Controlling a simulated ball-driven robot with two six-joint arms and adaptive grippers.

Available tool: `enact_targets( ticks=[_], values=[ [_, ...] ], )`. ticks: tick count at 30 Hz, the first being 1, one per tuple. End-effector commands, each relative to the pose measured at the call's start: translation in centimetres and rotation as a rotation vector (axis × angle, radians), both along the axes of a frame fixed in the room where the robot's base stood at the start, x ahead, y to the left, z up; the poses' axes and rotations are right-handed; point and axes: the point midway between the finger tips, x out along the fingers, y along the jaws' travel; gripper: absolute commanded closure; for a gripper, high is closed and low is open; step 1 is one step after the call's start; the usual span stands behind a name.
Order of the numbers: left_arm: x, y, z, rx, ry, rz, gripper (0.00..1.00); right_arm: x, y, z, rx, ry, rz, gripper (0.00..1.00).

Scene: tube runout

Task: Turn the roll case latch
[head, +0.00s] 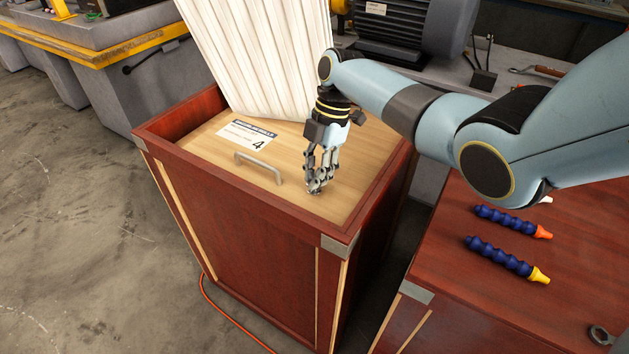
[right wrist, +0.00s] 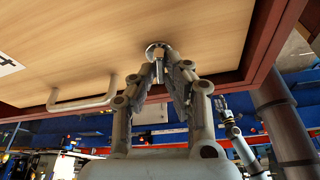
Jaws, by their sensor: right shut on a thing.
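The roll case (head: 250,270) is a red-brown wooden box with a pale wood top panel (head: 215,165) set inside its rim. The latch (right wrist: 158,48) is a small round metal piece on that panel, near its front right corner. My right gripper (head: 315,187) points down at it, and its fingers are closed on the latch knob. In the right wrist view the fingertips (right wrist: 160,70) meet at the latch. The fingers partly hide the latch in both views.
A metal handle (head: 259,167) and a label marked 4 (head: 248,137) are on the panel. A white ribbed sheet (head: 262,55) rises from its back. Blue segmented hoses (head: 500,258) lie on the red-brown surface at right. A motor (head: 405,30) stands behind.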

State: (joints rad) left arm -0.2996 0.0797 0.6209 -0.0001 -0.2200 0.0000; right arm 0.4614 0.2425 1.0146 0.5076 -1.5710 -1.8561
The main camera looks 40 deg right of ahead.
Motion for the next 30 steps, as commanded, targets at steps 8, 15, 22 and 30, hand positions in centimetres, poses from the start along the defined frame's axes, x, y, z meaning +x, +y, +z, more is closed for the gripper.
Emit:
enact_targets(
  ticks=[8, 15, 22, 30],
  values=[
    [-0.1, 0.0, -0.9, 0.000, 0.002, 0.000, 0.60, 0.0, 0.0, 0.0, -0.002, 0.000, 0.157, 0.68],
    [-0.1, 0.1, -0.9, 0.001, 0.002, 0.000, 0.60, 0.0, 0.0, 0.0, -0.002, -0.001, 0.155, 0.66],
    [-0.1, 0.0, 0.6, 0.001, 0.001, 0.000, 0.60, 0.1, 0.0, 1.5, -0.002, -0.001, 0.155, 0.66],
    [0.0, 0.1, 3.7, 0.001, 0.000, 0.000, 0.60, 0.1, 0.0, 4.6, -0.002, -0.001, 0.155, 0.66]
  ],
)
